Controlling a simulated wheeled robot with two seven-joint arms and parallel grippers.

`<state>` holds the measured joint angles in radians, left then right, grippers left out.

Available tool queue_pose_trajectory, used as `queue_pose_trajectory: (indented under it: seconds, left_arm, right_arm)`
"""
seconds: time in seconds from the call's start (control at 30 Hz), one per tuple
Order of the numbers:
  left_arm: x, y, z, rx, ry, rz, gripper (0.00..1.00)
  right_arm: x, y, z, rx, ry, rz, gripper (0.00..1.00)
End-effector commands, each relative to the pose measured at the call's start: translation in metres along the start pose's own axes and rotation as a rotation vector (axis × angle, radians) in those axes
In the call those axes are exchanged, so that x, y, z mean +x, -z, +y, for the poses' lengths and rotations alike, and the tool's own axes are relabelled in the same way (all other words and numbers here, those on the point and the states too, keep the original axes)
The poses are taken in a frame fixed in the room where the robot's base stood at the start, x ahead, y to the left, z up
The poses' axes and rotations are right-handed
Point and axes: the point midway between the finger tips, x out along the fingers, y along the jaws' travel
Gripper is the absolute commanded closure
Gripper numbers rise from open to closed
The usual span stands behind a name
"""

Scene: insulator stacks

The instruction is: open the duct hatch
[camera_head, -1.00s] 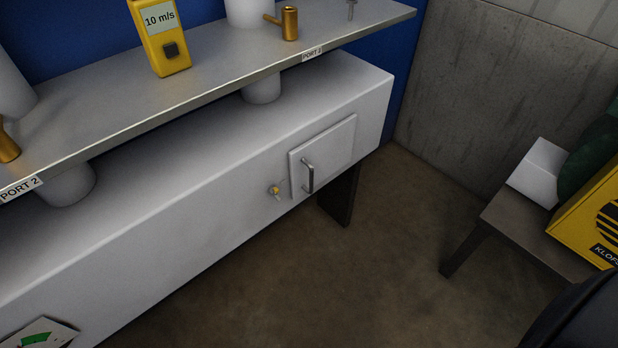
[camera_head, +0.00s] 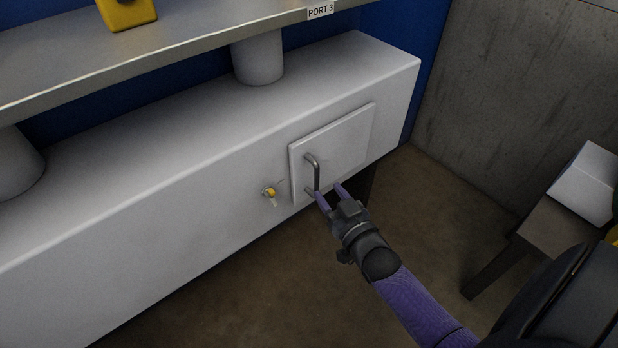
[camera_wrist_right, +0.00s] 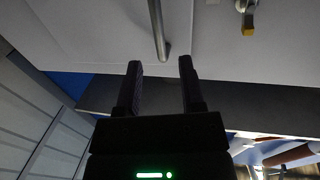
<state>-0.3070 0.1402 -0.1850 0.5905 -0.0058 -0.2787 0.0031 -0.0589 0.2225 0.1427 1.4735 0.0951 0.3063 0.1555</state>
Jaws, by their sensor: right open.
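The duct hatch (camera_head: 345,146) is a white square panel on the front of the long white duct, and it lies flat in its frame. A grey bar handle (camera_head: 316,172) stands upright near its left edge; the handle also shows in the right wrist view (camera_wrist_right: 157,28). A small yellow and metal latch (camera_head: 269,191) sits on the duct left of the hatch; it also shows in the right wrist view (camera_wrist_right: 248,18). My right gripper (camera_head: 330,190) is open at the handle's lower end. In the wrist view its fingers (camera_wrist_right: 160,68) point toward the handle, with nothing between them. My left gripper is out of view.
A grey shelf (camera_head: 200,42) with a PORT 3 label runs above the duct (camera_head: 130,190), with white pipes (camera_head: 258,60) between. A dark table (camera_head: 550,228) bearing a white box (camera_head: 588,182) stands at the right. The floor before the duct is clear.

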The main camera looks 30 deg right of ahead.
Motion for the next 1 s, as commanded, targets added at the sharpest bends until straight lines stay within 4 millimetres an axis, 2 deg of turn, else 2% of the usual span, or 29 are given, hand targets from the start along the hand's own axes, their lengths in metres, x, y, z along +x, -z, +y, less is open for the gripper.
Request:
queue_pose_trajectory:
  seconds: [0.03, 0.1, 0.3, 0.63, 0.67, 0.8, 0.9, 1.0]
  left_arm:
    - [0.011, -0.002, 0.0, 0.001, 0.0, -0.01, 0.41]
    - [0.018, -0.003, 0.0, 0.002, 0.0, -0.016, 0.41]
    - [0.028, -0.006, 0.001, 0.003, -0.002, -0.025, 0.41]
    - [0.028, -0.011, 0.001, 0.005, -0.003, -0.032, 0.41]
    - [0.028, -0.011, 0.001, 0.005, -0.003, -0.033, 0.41]
    - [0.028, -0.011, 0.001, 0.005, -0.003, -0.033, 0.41]
    - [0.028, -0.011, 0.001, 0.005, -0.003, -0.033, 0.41]
    - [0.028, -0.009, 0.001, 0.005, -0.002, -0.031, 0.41]
  right_arm:
    - [0.013, -0.006, 0.0, -0.001, 0.001, 0.0, 0.5]
    - [0.029, -0.007, 0.0, -0.001, 0.001, -0.003, 0.5]
    - [0.057, -0.005, 0.0, -0.001, 0.0, -0.005, 0.5]
    - [0.063, -0.002, 0.0, -0.001, 0.0, -0.006, 0.5]
    - [0.063, -0.002, 0.0, -0.001, 0.0, -0.007, 0.52]
    - [0.062, -0.002, 0.0, -0.001, 0.0, -0.007, 0.82]
    - [0.062, -0.002, 0.0, -0.001, 0.0, -0.007, 1.0]
    - [0.062, -0.003, 0.0, -0.001, 0.0, -0.007, 1.0]
